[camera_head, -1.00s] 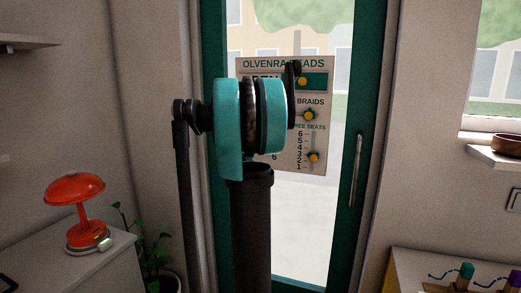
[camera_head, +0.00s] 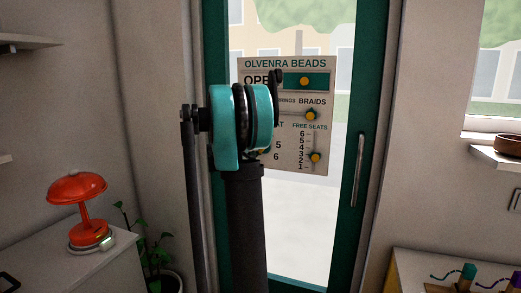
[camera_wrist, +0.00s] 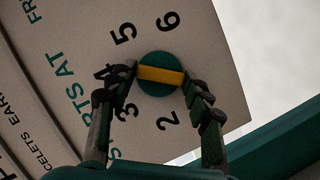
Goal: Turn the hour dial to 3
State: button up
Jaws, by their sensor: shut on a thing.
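The hour dial (camera_wrist: 153,87) shows in the wrist view as a green disc with a yellow bar (camera_wrist: 160,75) across it, on the pale board. The numbers 2, 3, 4, 5 and 6 stand around it. The bar lies nearly crosswise in the picture, its left end toward the 4; I cannot tell which end is the pointer. My gripper (camera_wrist: 161,76) is shut on the dial, one fingertip at each end of the bar. In the head view my arm hides the dial and my fingers; the board (camera_head: 320,92) hangs on the glass door.
The board's upper slider (camera_head: 304,81), the slider by BRAIDS (camera_head: 311,115) and the free-seats slider (camera_head: 315,157) are close to my arm. A door handle (camera_head: 357,170) is to the right. A red lamp (camera_head: 76,200) stands on a cabinet at left.

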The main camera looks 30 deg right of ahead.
jog(key=n+h, duration=0.1)
jog(key=n, duration=0.2)
jog(key=n+h, duration=0.2)
jog(key=n, duration=0.2)
jog(key=f+n+t+h, duration=0.1)
jog(key=n, duration=0.2)
jog(key=shift+n, duration=0.4)
dwell(0.4)
jog(key=o, duration=1.2)
jog(key=shift+c, duration=0.2)
jog(key=shift+a, duration=0.1)
jog(key=v, duration=1.1)
jog(key=shift+a+f, duration=0.25)
jog(key=shift+a, duration=0.15)
